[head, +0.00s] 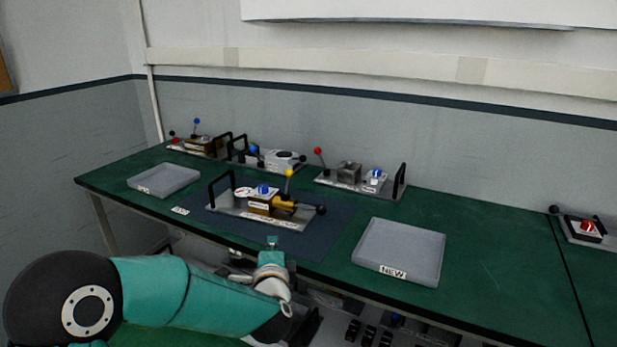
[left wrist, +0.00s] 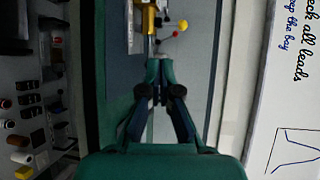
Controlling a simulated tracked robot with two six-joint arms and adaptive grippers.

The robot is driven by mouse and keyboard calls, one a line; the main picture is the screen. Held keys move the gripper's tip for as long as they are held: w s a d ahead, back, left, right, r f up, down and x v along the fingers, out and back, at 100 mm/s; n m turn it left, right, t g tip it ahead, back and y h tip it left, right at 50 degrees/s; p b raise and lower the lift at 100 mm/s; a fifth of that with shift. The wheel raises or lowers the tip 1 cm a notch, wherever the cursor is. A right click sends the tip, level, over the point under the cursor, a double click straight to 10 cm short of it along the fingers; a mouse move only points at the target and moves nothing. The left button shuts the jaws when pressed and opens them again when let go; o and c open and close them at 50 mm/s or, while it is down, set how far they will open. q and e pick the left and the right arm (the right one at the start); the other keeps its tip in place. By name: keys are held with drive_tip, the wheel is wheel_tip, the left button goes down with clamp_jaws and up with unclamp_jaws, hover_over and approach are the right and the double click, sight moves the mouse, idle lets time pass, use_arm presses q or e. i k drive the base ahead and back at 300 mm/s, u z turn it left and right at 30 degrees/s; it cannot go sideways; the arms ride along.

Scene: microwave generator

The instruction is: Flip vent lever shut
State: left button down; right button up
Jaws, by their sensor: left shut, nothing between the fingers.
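A metal plate module (head: 225,207) stands on the dark mat at the middle of the bench. It carries a brass body (head: 270,205), a blue knob (head: 263,189), an upright lever with a yellow ball (head: 289,173) and a lever with a black knob (head: 321,210) pointing right. I cannot read which lever is the vent lever. My left gripper (head: 272,241) is shut and empty at the bench's front edge, in front of the module and apart from it. In the left wrist view, the fingertips (left wrist: 160,62) point towards the yellow ball (left wrist: 183,25) and brass body (left wrist: 149,19). My right gripper is not in view.
A grey tray marked NEW (head: 402,250) lies right of the mat (head: 332,225); another grey tray (head: 163,179) lies at the left. Several other lever modules stand along the back, one with a red ball (head: 318,151). The bench's right part is mostly clear.

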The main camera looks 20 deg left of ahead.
sight(288, 172)
drive_tip(key=i, duration=0.85)
drive_tip(key=u, duration=0.05)
